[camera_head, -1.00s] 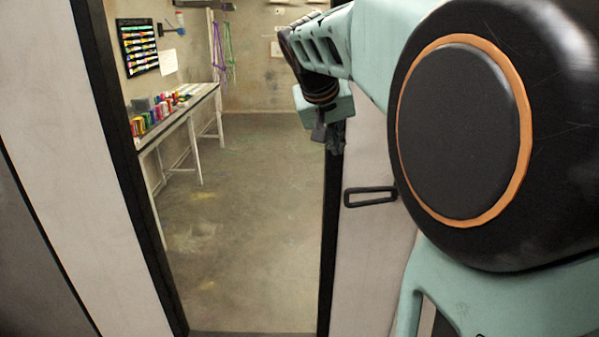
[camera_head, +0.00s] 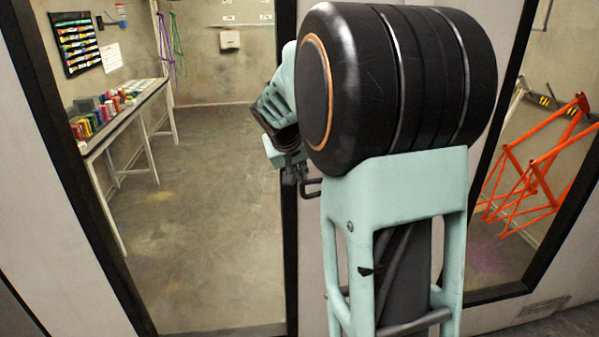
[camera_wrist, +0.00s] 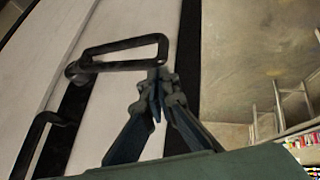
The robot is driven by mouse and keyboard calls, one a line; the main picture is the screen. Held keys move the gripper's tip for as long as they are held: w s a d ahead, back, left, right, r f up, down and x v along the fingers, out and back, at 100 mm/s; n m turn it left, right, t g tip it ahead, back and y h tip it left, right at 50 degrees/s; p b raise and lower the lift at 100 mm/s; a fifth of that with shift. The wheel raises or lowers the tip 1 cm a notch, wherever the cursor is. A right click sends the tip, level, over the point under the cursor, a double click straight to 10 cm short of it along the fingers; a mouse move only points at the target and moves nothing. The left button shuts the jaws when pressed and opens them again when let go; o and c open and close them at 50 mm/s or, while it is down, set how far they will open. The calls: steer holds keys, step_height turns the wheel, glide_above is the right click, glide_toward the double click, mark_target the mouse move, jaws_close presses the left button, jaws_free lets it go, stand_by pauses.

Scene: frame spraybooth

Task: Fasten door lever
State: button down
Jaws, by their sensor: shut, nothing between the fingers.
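The door lever is a black elongated loop. In the wrist view the lever (camera_wrist: 125,50) lies across a white panel and black frame strip, with a round pivot at its left end. In the head view the lever (camera_head: 312,187) is partly hidden behind my arm, on the white panel right of the black-framed opening. My gripper (camera_wrist: 158,78) is shut and empty, its fingertips at the lever's right end; I cannot tell whether they touch. In the head view my gripper (camera_head: 291,177) is small and dark, just left of the lever.
A black bent bar (camera_wrist: 45,125) shows at left in the wrist view. Beyond the black frame (camera_head: 291,240), a bench (camera_head: 130,110) with coloured cans stands along the left wall, and the concrete floor is clear. Orange bicycle frames (camera_head: 535,170) show at right through another black-framed opening.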

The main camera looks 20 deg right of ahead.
steer(key=shift+f, duration=0.1)
stand_by(0.3)
steer(key=shift+a+f+h+b, duration=0.15)
steer(key=shift+f+h+b, duration=0.25)
steer(key=shift+b, duration=0.7)
steer(key=shift+f+b, duration=0.4)
steer(key=shift+b, duration=0.35)
steer(key=s+d+f+n+h+b, duration=0.1)
steer(key=f+b, duration=0.7)
steer(key=b, duration=0.8)
steer(key=s+d+f+n+h+b, duration=0.1)
steer(key=d+f+n+h+b, duration=0.2)
steer(key=b, duration=1.3)
steer(key=shift+d+f+g+h, duration=0.3)
steer(key=shift+d+f+h, duration=1)
steer(key=shift+f+h, duration=1.7)
steer(key=shift+f, duration=0.2)
steer(key=shift+w, duration=0.1)
